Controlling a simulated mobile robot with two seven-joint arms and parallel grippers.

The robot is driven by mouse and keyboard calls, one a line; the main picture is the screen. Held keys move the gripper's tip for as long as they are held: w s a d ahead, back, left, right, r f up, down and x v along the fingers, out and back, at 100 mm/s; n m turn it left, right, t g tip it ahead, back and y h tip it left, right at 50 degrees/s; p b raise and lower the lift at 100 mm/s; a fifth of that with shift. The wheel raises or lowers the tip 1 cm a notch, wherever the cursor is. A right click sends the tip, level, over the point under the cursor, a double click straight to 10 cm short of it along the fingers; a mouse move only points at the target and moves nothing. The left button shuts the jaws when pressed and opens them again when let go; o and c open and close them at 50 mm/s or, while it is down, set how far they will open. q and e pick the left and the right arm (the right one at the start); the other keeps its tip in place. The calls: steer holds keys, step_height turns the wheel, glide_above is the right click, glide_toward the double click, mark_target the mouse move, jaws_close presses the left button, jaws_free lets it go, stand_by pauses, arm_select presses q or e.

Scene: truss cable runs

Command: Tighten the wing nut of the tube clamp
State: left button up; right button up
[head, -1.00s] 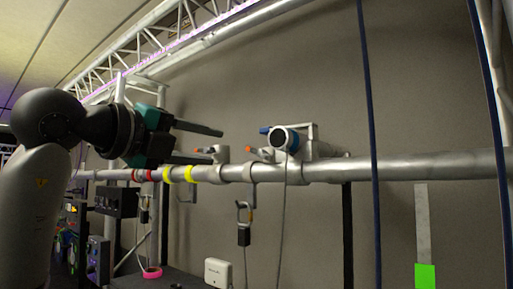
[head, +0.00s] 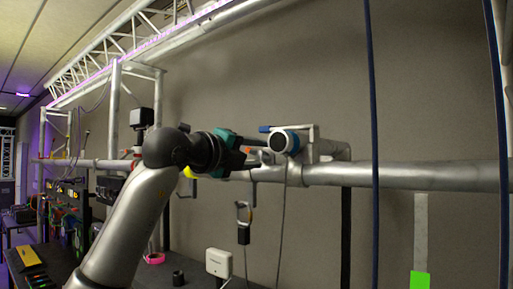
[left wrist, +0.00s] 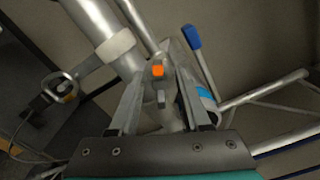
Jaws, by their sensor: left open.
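The tube clamp (head: 268,173) sits on the long grey pipe (head: 420,175), partly hidden by my left gripper (head: 256,158). In the left wrist view, the wing nut (left wrist: 158,72) shows an orange face and a small grey tab. It lies between the two fingers of my left gripper (left wrist: 160,85), with a gap visible on each side. The left gripper is open and points at the clamp. I cannot tell how deep the nut sits between the fingers. My right gripper is not in view.
A lamp with a blue ring (head: 286,142) and a blue lever (left wrist: 192,37) sit close to the right of the gripper. A cable hangs below the lamp. Dark blue ropes (head: 372,120) hang at right.

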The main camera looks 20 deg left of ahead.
arm_select(q)
steer(key=shift+w, duration=0.15)
steer(key=shift+c, duration=0.3)
jaws_close()
